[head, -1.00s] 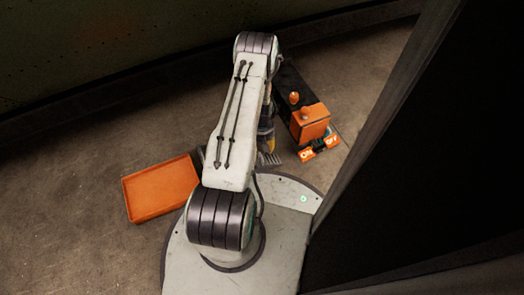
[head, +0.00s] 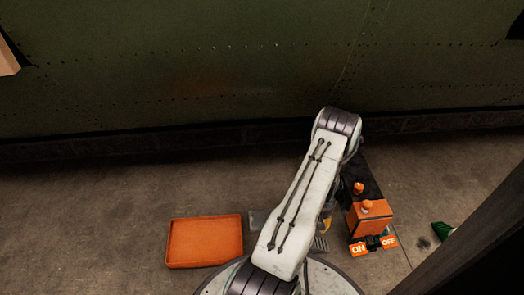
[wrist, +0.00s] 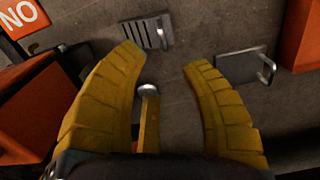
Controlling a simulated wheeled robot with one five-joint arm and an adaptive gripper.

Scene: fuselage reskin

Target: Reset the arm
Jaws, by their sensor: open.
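My arm (head: 305,195) reaches up and away across the lower middle of the head view, bent at its far joint. My gripper (wrist: 165,85) shows in the wrist view with its two yellow fingers spread apart above the floor. A thin yellow piece with a round grey end (wrist: 148,110) shows between the fingers; I cannot tell whether it is part of the gripper or something below. In the head view the gripper is mostly hidden behind the arm, with only a bit of yellow (head: 326,222) showing.
An orange tray (head: 205,242) lies left of the arm. An orange and black ON/OFF unit (head: 370,218) stands to the right. A slotted metal plate (wrist: 147,32) and a plain plate with a handle (wrist: 245,67) lie below. A riveted green wall (head: 200,75) stands behind.

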